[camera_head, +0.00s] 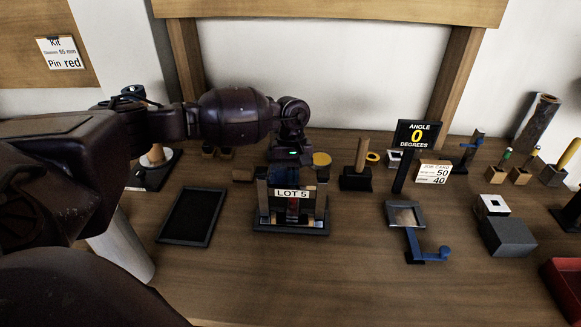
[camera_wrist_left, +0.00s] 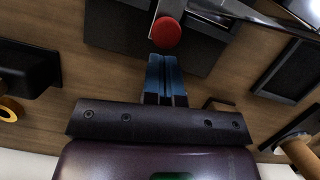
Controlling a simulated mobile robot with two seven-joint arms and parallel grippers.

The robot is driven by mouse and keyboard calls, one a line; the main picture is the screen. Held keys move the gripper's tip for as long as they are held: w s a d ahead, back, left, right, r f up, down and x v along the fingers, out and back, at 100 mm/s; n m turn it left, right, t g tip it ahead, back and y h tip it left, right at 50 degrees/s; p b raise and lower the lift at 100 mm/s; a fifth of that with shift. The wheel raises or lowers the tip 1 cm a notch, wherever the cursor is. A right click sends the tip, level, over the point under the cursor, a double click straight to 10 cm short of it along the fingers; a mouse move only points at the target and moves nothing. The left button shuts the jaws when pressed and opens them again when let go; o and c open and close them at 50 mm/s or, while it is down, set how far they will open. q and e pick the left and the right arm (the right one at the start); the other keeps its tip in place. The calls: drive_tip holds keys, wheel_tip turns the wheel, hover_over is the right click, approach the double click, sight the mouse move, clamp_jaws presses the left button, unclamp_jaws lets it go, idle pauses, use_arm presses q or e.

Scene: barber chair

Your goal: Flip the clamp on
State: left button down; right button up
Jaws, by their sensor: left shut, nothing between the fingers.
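The clamp appears to be the part with a round red knob (camera_wrist_left: 166,33) on a pale metal lever (camera_wrist_left: 172,8) in the left wrist view. In the head view, a dark fixture (camera_head: 291,228) labelled LOT 5 stands mid-table, with a small red part (camera_head: 292,208) inside its frame. My left gripper (camera_head: 290,165) points down at the back of this fixture, its fingertips largely hidden there. In the left wrist view its blue fingers (camera_wrist_left: 166,62) are shut and empty, their tips right beside the red knob. I cannot tell whether they touch it. My right gripper is not in view.
A black tray (camera_head: 191,216) lies left of the fixture. A wooden peg on a black block (camera_head: 356,180) and the ANGLE sign (camera_head: 417,135) stand to the right. A blue crank (camera_head: 428,254) sits at the front right. The front middle of the table is clear.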

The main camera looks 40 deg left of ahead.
use_arm(q)
drive_tip(key=shift+s+d+f, duration=0.1)
drive_tip(key=shift+s+f, duration=0.05)
drive_tip(key=shift+s+d, duration=0.5)
drive_tip(key=shift+s, duration=0.25)
drive_tip(key=shift+s+d+f, duration=0.1)
drive_tip(key=shift+f, duration=0.05)
